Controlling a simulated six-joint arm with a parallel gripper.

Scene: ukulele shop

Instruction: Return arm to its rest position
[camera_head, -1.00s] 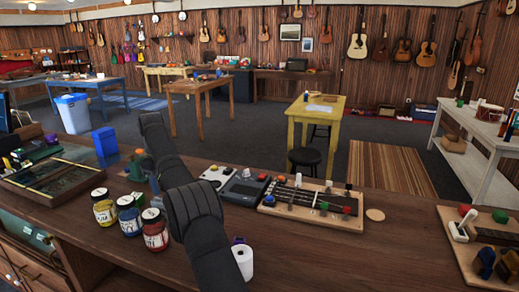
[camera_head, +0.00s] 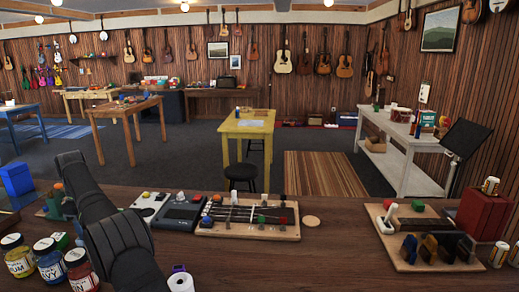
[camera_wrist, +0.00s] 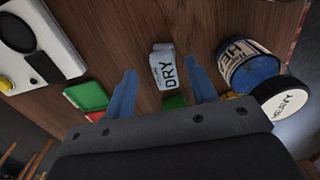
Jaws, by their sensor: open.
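My gripper (camera_wrist: 163,92) shows in the wrist view as two blue fingers standing apart. A small grey item marked "DRY" (camera_wrist: 164,68) shows in the gap between them, on or above the wood; I cannot tell whether a finger touches it. A blue jar (camera_wrist: 252,66) with a white lid is just right of the right finger. Green and red blocks (camera_wrist: 86,95) are left of the left finger. In the head view my dark arm reaches over the bench at the left, and its links hide most of the gripper end.
On the bench (camera_head: 330,262) stand paint jars (camera_head: 50,260), a blue box (camera_head: 16,179), a grey control box (camera_head: 178,215), a fretboard jig (camera_head: 248,218), a white roll (camera_head: 181,282), a tool board (camera_head: 425,240) and a red box (camera_head: 484,214). The bench front-centre is mostly clear.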

